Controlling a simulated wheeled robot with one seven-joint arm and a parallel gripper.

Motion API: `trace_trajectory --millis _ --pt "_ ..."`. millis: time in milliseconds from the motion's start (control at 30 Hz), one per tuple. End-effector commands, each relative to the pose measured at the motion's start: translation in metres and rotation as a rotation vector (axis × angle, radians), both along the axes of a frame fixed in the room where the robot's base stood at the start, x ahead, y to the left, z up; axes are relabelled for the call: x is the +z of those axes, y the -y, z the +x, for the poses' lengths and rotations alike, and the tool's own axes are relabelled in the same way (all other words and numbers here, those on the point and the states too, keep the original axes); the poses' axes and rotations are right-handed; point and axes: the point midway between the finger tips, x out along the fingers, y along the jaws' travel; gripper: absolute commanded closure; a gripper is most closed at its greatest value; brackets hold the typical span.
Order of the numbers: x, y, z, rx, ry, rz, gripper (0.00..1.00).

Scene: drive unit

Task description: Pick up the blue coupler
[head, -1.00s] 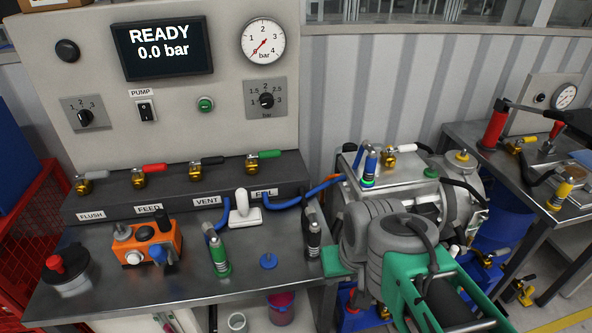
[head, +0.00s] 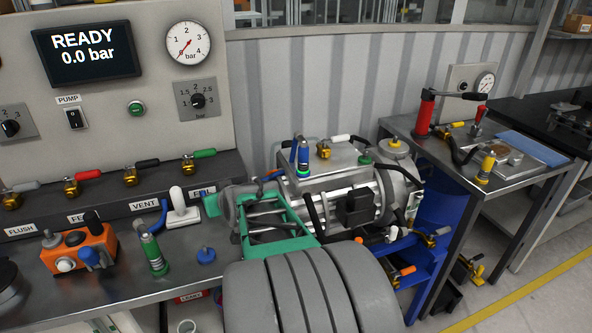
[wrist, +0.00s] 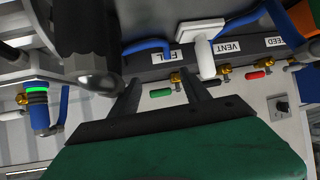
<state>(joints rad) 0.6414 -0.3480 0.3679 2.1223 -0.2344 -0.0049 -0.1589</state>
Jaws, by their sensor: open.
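The blue coupler (head: 303,158) stands upright on top of the metal drive unit (head: 335,181). It has a blue body and a glowing green ring near its base. In the wrist view the blue coupler (wrist: 39,108) shows at the left edge, well to the side of the fingers. My gripper (wrist: 160,82) is open and empty, its two dark fingers apart. The fingers point toward the panel with the FILL and VENT labels. In the head view my arm covers part of the bench and the front of the drive unit; the fingertips are hard to make out.
A brass valve with a white handle (head: 332,143) stands right beside the coupler. A green-based coupler (head: 153,254), a blue cap (head: 206,255) and an orange box (head: 78,249) are on the bench. A side table with a red pump (head: 425,113) stands right.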

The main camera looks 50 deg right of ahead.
Motion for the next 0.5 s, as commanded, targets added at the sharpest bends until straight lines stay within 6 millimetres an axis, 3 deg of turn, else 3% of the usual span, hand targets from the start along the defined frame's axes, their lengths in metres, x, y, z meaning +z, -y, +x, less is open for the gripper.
trace_trajectory --millis 33,100,200,333,500 --pt "-0.012 0.056 -0.005 -0.086 0.087 -0.037 0.45" --pt "-0.005 0.121 -0.018 -0.186 0.213 -0.106 0.45" --pt "0.004 0.195 -0.053 -0.316 0.354 -0.201 0.45" --pt "0.014 0.242 -0.088 -0.410 0.451 -0.281 0.45" --pt "0.020 0.261 -0.080 -0.423 0.471 -0.295 0.45"
